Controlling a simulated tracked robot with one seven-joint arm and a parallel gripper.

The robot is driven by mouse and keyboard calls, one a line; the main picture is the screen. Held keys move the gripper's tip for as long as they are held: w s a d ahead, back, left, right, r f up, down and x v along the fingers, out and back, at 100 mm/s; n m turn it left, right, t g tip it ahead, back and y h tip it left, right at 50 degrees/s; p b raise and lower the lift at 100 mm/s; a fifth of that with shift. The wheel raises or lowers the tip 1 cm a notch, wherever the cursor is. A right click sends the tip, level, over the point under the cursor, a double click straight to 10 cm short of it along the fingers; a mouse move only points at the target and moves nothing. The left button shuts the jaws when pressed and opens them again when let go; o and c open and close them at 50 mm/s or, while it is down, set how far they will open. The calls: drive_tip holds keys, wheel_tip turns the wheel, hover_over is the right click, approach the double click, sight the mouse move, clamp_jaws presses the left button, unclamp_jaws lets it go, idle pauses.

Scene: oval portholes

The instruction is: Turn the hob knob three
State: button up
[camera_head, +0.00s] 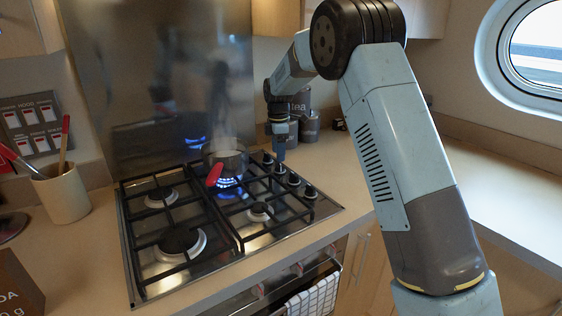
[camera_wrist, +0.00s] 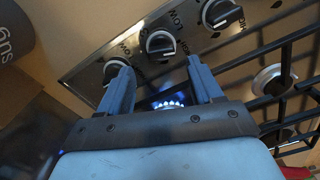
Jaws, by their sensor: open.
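The hob knobs stand in a row along the right side of the steel hob in the head view, with one knob (camera_head: 294,180) near the middle of the row. The wrist view shows a left knob (camera_wrist: 115,69), a middle knob (camera_wrist: 160,44) and a right knob (camera_wrist: 221,13), black with pale pointer lines. I cannot tell which is number three. My gripper (camera_head: 279,152) points down by the far end of the row. In the wrist view its fingers (camera_wrist: 161,75) are apart and empty. The left fingertip partly overlaps the left knob; contact is unclear.
A blue flame (camera_head: 228,182) burns under a steaming pot (camera_head: 227,160) with a red handle (camera_head: 214,175), close to my gripper. Dark canisters (camera_head: 308,126) stand behind the gripper. A utensil crock (camera_head: 61,192) is at left. The right-hand counter (camera_head: 505,205) is clear.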

sight(280, 167)
drive_tip(key=shift+f, duration=2.15)
drive_tip(key=shift+c, duration=0.5)
